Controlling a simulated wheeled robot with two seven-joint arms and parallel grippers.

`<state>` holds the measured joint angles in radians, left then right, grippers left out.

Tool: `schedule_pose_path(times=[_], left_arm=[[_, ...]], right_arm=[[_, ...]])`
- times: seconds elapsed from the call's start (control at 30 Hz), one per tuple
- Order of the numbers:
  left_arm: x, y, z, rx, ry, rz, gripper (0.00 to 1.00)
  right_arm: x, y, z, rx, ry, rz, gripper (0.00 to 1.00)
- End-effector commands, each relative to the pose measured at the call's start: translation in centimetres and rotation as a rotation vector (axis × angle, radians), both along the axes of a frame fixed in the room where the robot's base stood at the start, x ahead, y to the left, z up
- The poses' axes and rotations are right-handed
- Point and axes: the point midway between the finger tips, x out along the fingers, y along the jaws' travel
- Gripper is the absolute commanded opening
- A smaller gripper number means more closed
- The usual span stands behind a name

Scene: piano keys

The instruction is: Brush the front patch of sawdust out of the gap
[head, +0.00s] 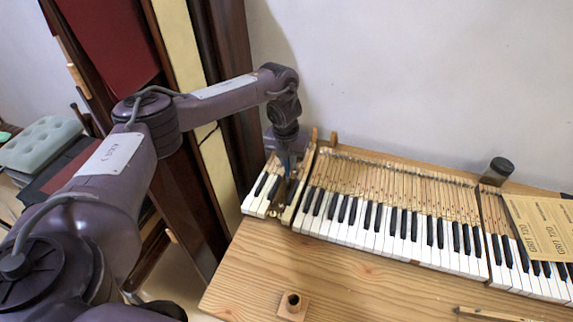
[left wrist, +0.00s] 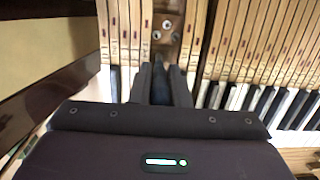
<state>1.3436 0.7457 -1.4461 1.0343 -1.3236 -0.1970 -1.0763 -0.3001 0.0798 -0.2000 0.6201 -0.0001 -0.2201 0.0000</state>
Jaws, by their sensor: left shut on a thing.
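The gap (head: 288,193) in the keyboard lies near its left end, between a short group of keys and the long row. In the left wrist view the gap (left wrist: 168,22) shows a brown floor with round metal fittings. My left gripper (head: 287,157) points down over the gap and is shut on a slim blue thing, probably the brush (head: 285,164). In the left wrist view the dark fingers (left wrist: 160,82) close around this blue piece (left wrist: 160,88). Its lower end is hidden. I cannot clearly make out the sawdust patches. My right gripper is not in view.
Piano keys (head: 390,222) run along the wooden bench (head: 350,278). A small wooden block with a hole (head: 293,306) stands at the front. Grit-120 sheets (head: 540,228) lie over the right keys. A dark jar (head: 497,171) stands behind. Tall dark panels rise at left.

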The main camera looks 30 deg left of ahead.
Motion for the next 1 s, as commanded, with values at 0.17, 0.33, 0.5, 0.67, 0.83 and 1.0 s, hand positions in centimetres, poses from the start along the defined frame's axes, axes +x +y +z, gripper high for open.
schedule_pose_path(times=[0.17,0.33,0.5,0.67,0.83,1.0], left_arm=[[0.5,0.1,0.0,-0.001,-0.001,0.001,0.00],[0.5,0.1,0.1,-0.001,-0.001,0.000,0.00],[0.5,0.1,0.2,-0.001,0.000,0.000,0.00],[0.5,0.1,1.0,-0.001,0.000,0.000,0.00],[0.5,0.1,2.3,-0.001,0.000,0.000,0.00],[0.5,0.1,3.4,-0.001,0.000,0.000,0.00]], right_arm=[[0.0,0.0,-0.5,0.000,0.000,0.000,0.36],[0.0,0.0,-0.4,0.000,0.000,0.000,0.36],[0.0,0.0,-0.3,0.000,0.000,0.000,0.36],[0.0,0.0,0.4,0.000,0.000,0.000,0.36],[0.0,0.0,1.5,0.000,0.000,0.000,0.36],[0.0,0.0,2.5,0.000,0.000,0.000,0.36]])
